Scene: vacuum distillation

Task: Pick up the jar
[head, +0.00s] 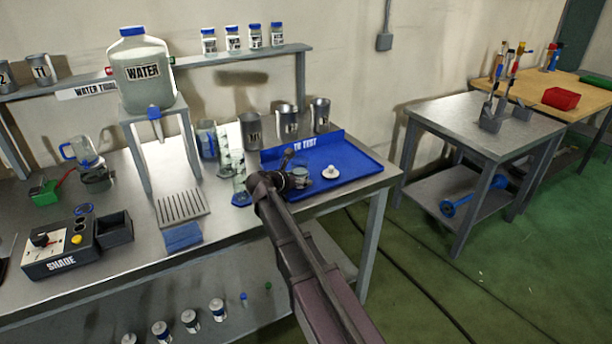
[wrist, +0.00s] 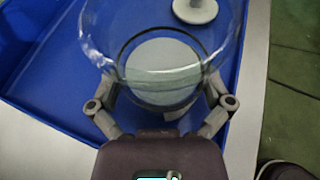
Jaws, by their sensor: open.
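The jar (wrist: 160,75) is clear glass with an open round mouth, and in the wrist view it fills the space between my fingers. In the head view the jar (head: 301,177) sits on the blue tray (head: 355,165), partly hidden by my gripper (head: 289,176). My gripper also shows in the wrist view (wrist: 160,88), open, with one finger on each side of the jar. I cannot tell whether the fingers touch the glass. A white knobbed lid (head: 331,172) lies on the tray beside the jar; it shows in the wrist view too (wrist: 195,10).
Metal mugs (head: 287,120) stand along the tray's back edge. Glass vessels (head: 224,160) stand left of the tray. A water tank (head: 143,75) on a metal stand is farther left. The tray's right part is clear.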

